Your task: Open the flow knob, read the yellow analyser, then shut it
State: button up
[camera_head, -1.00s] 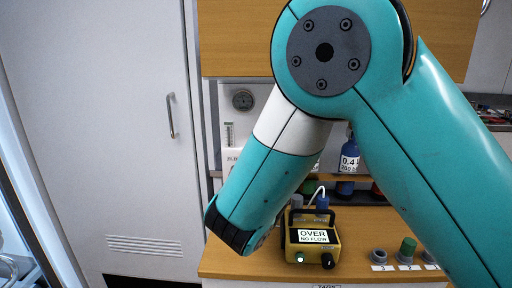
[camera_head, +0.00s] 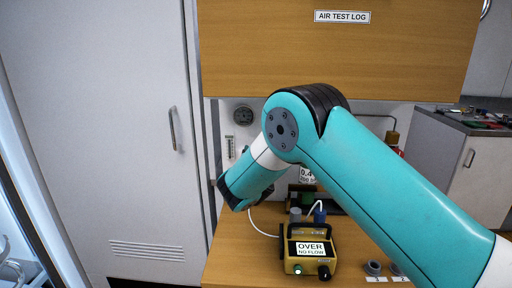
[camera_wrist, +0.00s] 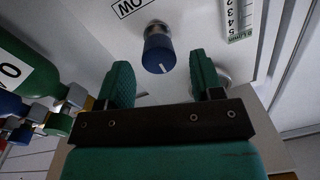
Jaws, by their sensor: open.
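The blue flow knob (camera_wrist: 158,52), with a white pointer line, sits on the white panel (camera_wrist: 92,28) in the wrist view. My gripper (camera_wrist: 161,82) is open and empty, its two green fingers apart, with the knob beyond and between the fingertips; I cannot tell whether they touch it. In the head view my arm hides the knob and my gripper.
A flow scale (camera_wrist: 240,18) is right of the knob. Green and blue cylinders (camera_wrist: 22,75) with metal valves stand close at left. Numbered grey holders (camera_head: 374,267) are on the bench right of the analyser. A wooden cabinet (camera_head: 340,55) hangs above.

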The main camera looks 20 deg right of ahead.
jog(key=shift+x, duration=0.95)
jog(key=c, duration=0.9)
jog(key=shift+n, duration=0.3)
